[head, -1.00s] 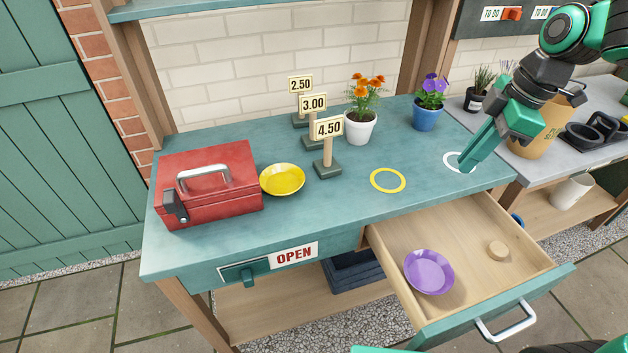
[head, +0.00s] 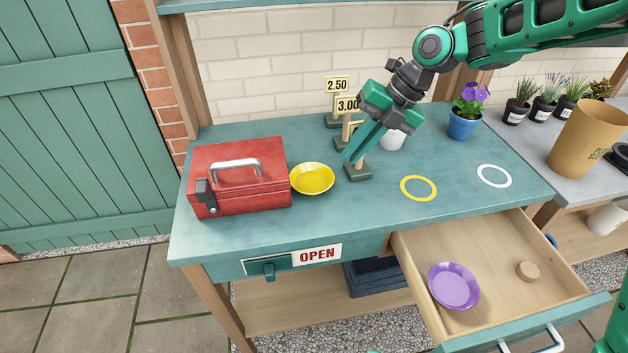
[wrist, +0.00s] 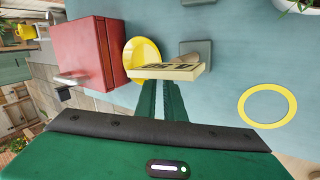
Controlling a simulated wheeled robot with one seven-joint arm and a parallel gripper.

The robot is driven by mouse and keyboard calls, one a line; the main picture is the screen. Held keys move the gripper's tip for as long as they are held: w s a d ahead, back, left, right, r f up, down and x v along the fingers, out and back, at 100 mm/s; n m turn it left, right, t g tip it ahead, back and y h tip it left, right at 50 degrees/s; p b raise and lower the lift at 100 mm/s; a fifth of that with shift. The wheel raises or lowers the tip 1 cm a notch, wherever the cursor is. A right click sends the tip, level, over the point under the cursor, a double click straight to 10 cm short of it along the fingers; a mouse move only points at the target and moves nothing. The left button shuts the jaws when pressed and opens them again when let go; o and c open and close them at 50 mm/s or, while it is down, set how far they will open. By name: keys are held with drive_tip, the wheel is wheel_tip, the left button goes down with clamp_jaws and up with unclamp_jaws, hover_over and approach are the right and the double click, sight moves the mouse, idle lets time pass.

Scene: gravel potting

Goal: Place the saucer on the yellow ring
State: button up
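A yellow saucer (head: 312,179) lies on the teal bench just right of the red toolbox; it also shows in the wrist view (wrist: 143,54). A purple saucer (head: 454,286) lies in the open drawer. The yellow ring (head: 403,190) lies flat and empty on the bench, right of the price signs; the wrist view shows it at the right (wrist: 243,113). My gripper (head: 350,158) points down over the bench by the front price sign, right of the yellow saucer.
The red toolbox (head: 240,182) stands left of the yellow saucer. Price signs (head: 347,105) stand behind and beside my gripper. A white pot (head: 394,141) is partly hidden; a blue pot (head: 464,126) stands further right. A white ring (head: 481,174) is empty. The drawer (head: 500,240) also holds a wooden disc (head: 528,271).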

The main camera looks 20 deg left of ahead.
sight(333, 177)
drive_tip(key=shift+x, duration=3.65)
drive_tip(key=shift+s, duration=0.1)
clamp_jaws()
